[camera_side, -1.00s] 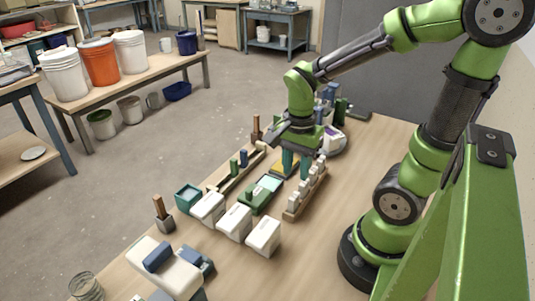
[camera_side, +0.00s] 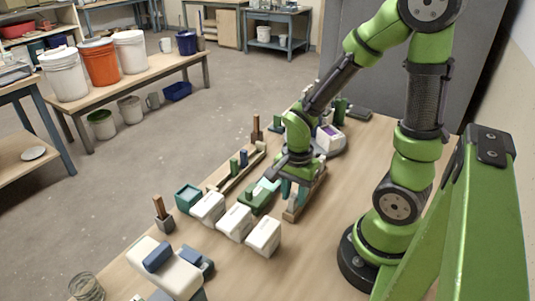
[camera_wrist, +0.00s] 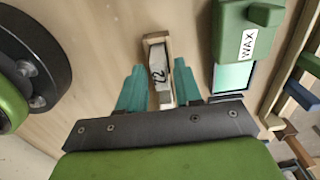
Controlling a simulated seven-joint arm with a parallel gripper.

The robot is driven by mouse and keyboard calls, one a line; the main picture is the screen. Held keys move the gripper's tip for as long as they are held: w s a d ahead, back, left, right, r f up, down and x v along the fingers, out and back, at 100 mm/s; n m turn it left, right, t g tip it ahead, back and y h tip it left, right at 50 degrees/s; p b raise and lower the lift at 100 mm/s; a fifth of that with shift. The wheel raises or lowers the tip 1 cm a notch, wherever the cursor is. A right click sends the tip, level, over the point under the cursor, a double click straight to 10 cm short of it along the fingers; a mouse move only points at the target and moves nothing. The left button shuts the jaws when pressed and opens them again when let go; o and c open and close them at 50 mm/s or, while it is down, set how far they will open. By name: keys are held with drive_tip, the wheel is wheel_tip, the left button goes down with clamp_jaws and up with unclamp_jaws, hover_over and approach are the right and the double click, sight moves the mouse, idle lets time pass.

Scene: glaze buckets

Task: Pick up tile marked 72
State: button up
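A pale tile (camera_wrist: 158,75) with a dark number that looks like 72 stands in a narrow wooden rack (camera_wrist: 156,38) in the wrist view. My gripper (camera_wrist: 159,66) has its two teal fingers on either side of this tile. The fingers are open, with a visible gap on the left and a smaller one on the right. In the side view my gripper (camera_side: 293,188) is low over the rack (camera_side: 290,215). My wrist and fingers hide much of the rack and its tiles there.
A green block labelled WAX (camera_wrist: 243,35) stands close to the right of the rack in the wrist view. Several white lidded containers (camera_side: 234,221) stand in the left foreground in the side view. Bare table (camera_side: 315,240) lies to the rack's right.

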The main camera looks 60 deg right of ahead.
sight(294, 196)
drive_tip(key=shift+c, duration=0.5)
clamp_jaws()
drive_tip(key=shift+r, duration=3.75)
